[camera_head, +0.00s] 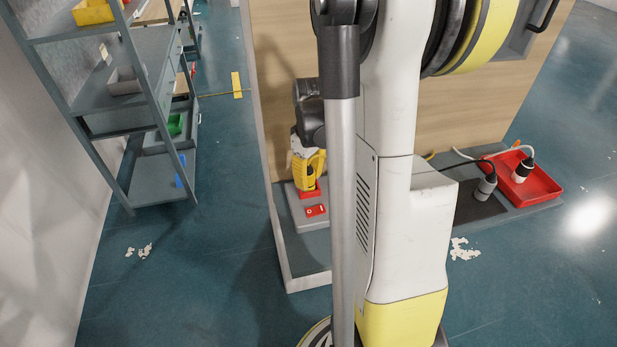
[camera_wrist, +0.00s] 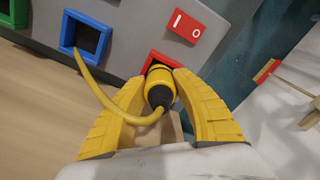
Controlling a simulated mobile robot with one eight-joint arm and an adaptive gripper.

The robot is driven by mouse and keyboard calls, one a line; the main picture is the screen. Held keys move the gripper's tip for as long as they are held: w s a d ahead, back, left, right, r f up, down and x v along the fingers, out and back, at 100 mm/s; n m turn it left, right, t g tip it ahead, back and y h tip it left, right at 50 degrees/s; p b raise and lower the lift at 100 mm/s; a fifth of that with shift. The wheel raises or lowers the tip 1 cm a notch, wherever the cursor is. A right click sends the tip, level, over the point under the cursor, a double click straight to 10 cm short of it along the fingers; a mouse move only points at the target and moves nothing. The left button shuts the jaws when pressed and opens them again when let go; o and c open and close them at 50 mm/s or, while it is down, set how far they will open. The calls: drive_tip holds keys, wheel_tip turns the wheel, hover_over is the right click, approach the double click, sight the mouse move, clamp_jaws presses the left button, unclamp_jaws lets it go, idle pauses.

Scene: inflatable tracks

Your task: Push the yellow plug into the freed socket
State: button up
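The yellow plug (camera_wrist: 159,88), with a black band, sits between the yellow fingers of my gripper (camera_wrist: 160,82) in the wrist view. Both fingertips appear to press on its sides. Its front end is at the red-framed socket (camera_wrist: 150,59); how deep it sits is hidden. Its yellow cable (camera_wrist: 100,95) loops left and up to the blue-framed socket (camera_wrist: 88,38). In the head view my gripper (camera_head: 309,168) points down at the red socket (camera_head: 309,194) on the grey socket box (camera_head: 296,215), partly behind my arm.
A red I/O switch (camera_wrist: 186,26) lies beside the red socket. A green-framed socket (camera_wrist: 14,12) is farther left. At right, a red tray (camera_head: 545,190) holds a dark plug (camera_head: 522,171); a grey plug (camera_head: 486,187) lies beside it. A shelf (camera_head: 150,170) stands left, with open floor between.

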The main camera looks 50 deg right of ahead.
drive_tip(key=o, duration=0.3)
drive_tip(key=r+p, duration=0.4)
drive_tip(key=r, duration=0.8)
drive_tip(key=shift+s+r, duration=0.15)
drive_tip(key=shift+s, duration=0.05)
drive_tip(key=s+a+r+t, duration=0.1)
drive_tip(key=a+r+t, duration=0.1)
drive_tip(key=a, duration=0.6)
drive_tip(key=s+a+r+m+t, duration=0.1)
drive_tip(key=s+a+r+t, duration=0.1)
drive_tip(key=a, duration=0.7)
drive_tip(key=s+a+r+t, duration=0.2)
drive_tip(key=a, duration=0.6)
drive_tip(key=shift+a+t, duration=0.25)
drive_tip(key=shift+t, duration=0.15)
